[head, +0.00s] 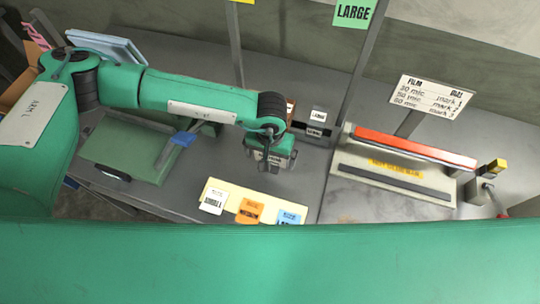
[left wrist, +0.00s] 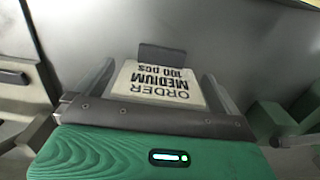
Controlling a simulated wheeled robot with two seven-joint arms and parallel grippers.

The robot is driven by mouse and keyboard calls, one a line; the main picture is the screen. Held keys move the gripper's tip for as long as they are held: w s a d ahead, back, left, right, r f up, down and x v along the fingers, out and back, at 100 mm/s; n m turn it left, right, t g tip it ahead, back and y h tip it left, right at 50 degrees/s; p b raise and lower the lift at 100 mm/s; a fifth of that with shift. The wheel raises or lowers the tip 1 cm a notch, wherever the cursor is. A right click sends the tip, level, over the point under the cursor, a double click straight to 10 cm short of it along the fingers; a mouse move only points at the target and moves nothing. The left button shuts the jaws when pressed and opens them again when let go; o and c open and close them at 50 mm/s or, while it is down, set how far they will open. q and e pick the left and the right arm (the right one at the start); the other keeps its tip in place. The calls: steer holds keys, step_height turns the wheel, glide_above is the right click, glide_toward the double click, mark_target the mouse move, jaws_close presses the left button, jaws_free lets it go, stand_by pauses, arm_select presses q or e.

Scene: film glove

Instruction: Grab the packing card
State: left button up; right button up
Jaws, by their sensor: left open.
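A white card reading "ORDER MEDIUM 100 pcs" (left wrist: 158,84) shows in the left wrist view, upside down, with a dark grey piece (left wrist: 165,54) at its far edge. I take it to be the packing card. My left gripper (left wrist: 159,72) is open, with one finger on each side of the card; I cannot tell whether either touches it. In the head view my left gripper (head: 270,160) points down over the grey table and largely hides the card. My right gripper is not in view.
A pale yellow strip (head: 232,190) holds white, orange and blue labels in front of the gripper. A dark block with a label (head: 316,131) stands just behind right.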

arm_select(q)
steer(key=shift+f, duration=0.55)
steer(key=c, duration=0.9)
steer(key=shift+r, duration=0.1)
